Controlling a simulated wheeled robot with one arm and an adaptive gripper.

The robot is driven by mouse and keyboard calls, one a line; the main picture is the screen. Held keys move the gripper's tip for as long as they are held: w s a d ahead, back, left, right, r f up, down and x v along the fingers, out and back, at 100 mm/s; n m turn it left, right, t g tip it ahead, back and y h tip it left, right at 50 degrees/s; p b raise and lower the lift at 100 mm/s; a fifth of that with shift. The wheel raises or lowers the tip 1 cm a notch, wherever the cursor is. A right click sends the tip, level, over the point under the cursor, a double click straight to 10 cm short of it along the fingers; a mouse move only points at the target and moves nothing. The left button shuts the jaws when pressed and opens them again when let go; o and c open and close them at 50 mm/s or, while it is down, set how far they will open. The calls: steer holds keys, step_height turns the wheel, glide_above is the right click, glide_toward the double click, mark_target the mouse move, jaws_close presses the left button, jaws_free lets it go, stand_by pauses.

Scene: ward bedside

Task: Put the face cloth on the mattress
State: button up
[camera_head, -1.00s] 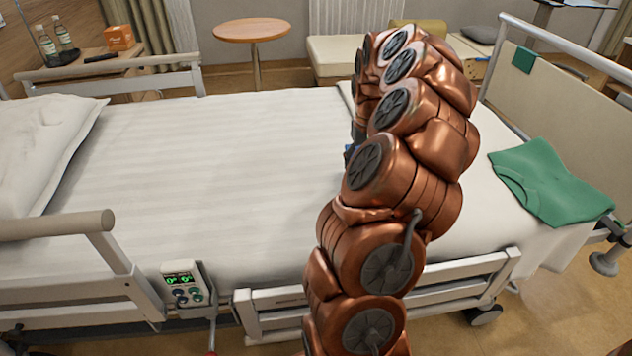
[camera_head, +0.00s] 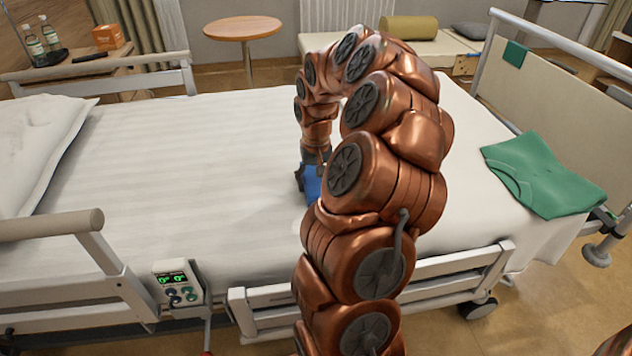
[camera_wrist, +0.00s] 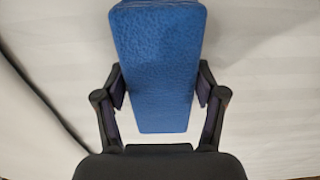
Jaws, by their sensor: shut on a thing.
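The blue face cloth (camera_head: 313,184) looks like a folded, textured oblong pad. It shows large between my fingers in the wrist view (camera_wrist: 158,65). My gripper (camera_wrist: 160,88) is shut on it, one finger against each long side. In the head view my gripper (camera_head: 306,180) points down over the middle of the mattress (camera_head: 180,165), which has a white striped cover. A shadow lies on the white cover beside the cloth. I cannot tell whether the cloth touches the mattress. My arm hides part of the cloth and gripper.
A white pillow (camera_head: 40,140) lies at the left end. A green garment (camera_head: 542,175) lies at the right end near the footboard (camera_head: 560,110). Side rails (camera_head: 90,245) and a control box (camera_head: 177,284) line the near edge. The mattress left of my gripper is clear.

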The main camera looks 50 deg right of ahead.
steer(key=shift+f, duration=0.2)
steer(key=o, duration=1.2)
